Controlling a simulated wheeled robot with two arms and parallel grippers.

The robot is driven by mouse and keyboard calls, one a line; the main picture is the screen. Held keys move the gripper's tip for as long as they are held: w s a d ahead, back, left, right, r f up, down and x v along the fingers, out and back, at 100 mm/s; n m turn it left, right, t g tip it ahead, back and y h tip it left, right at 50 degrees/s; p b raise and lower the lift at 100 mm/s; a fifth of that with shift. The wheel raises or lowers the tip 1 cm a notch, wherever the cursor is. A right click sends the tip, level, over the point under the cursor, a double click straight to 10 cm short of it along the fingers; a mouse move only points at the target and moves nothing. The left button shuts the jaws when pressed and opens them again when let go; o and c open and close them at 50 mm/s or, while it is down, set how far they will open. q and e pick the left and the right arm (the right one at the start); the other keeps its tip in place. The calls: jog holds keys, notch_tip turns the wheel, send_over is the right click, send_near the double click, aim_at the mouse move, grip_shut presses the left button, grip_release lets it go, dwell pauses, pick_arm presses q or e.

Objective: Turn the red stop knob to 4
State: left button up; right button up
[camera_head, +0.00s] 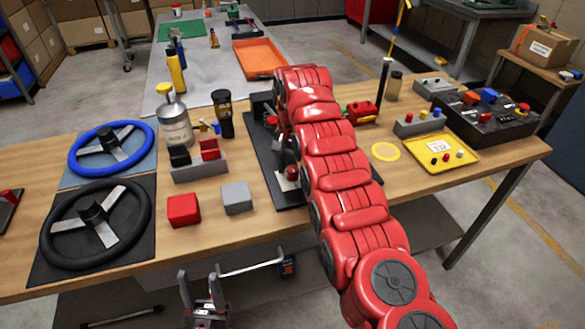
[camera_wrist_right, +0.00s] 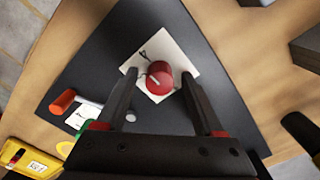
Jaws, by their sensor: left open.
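The red knob (camera_wrist_right: 160,77) sits on a white square plate (camera_wrist_right: 178,48) on a dark panel (camera_wrist_right: 150,18) in the right wrist view. A dark mark shows on the plate above the knob, too small to read surely. My right gripper (camera_wrist_right: 159,73) is open, with one finger on each side of the knob and a small gap visible at both sides. In the head view my right arm covers much of the dark panel (camera_head: 262,135), and the right fingers are not clear there. My left gripper (camera_head: 203,285) is open and empty, in front of the table's near edge.
A lever with an orange-red end (camera_wrist_right: 62,102) is on the panel beside the knob. Left of the panel are a grey block (camera_head: 237,198), a red block (camera_head: 183,210) and two steering wheels (camera_head: 112,148). A yellow tray (camera_head: 440,153) lies to the right.

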aim_at(293, 169)
jog(key=shift+r, duration=0.1)
jog(key=shift+r, duration=0.5)
notch_tip(293, 169, up, 16)
jog(key=p, duration=1.5)
